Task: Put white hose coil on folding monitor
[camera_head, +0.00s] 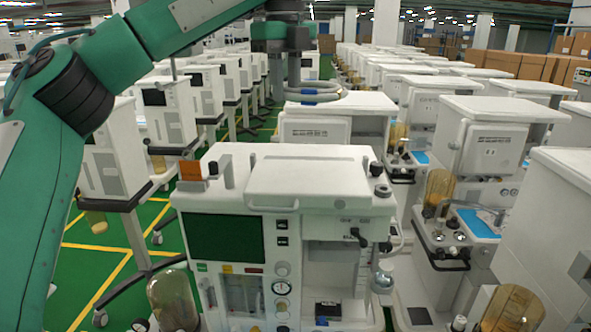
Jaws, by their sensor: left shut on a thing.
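My left arm comes in from the left and reaches over the nearest cart. My left gripper (294,78) points down beyond that cart and is shut on the white hose coil (314,96), a pale grey-white loop. The coil is at the white top of the second cart in line; I cannot tell whether it touches. A white panel, which looks like the folding monitor (314,130), faces me on the front of that second cart, just below the coil. A flat white lid-like panel (318,182) lies on top of the nearest cart. My right gripper is not in view.
The nearest anaesthesia cart (228,237) has a dark green screen and gauges. An orange block (190,170) and dark knobs stand on its top. Rows of similar carts (495,150) fill the right and back.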

